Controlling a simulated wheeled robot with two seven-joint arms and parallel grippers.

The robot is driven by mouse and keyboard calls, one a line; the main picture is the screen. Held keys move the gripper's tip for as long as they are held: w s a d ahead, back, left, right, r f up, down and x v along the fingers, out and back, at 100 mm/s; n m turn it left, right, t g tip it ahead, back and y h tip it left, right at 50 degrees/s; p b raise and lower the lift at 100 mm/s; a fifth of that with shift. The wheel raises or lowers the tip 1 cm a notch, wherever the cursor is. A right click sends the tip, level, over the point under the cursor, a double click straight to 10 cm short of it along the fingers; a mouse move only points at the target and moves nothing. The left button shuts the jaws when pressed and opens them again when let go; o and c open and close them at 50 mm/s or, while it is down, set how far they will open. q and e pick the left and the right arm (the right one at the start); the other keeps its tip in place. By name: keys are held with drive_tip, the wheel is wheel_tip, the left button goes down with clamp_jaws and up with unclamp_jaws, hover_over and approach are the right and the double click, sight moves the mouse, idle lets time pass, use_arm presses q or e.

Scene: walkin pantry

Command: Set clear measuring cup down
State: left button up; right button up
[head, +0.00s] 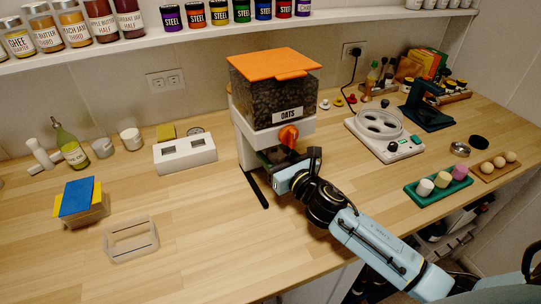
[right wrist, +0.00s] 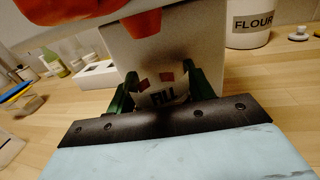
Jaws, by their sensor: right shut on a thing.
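My right gripper (head: 276,160) reaches under the spout of the oats dispenser, near its base. The cup is mostly hidden behind the gripper and spout in the head view. I cannot tell whether its bottom touches the surface below. The dispenser (head: 275,92) has an orange lid, a dark-filled clear hopper, an orange knob (head: 289,135) and a white body. My left gripper is not in view.
A clear rectangular tray (head: 130,239) and a blue-yellow stack (head: 83,199) lie on the wooden counter at left. A white two-slot block (head: 185,153) stands left of the dispenser. A white appliance (head: 384,136) and a green tray (head: 439,191) are at right. The front-left counter is largely clear.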

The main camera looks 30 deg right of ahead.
drive_tip(key=shift+s+r, duration=0.15)
drive_tip(key=shift+s, duration=0.05)
drive_tip(key=shift+w, duration=0.15)
drive_tip(key=o, duration=0.5)
drive_tip(key=shift+f, duration=0.2)
drive_tip(key=o, duration=0.4)
drive_tip(key=shift+o, duration=0.2)
drive_tip(key=shift+r, duration=0.1)
drive_tip(key=s, duration=0.4)
drive_tip(key=s+d, duration=0.1)
drive_tip(key=s, duration=0.7)
drive_tip(key=shift+d+r, duration=0.1)
drive_tip(key=shift+d, duration=0.15)
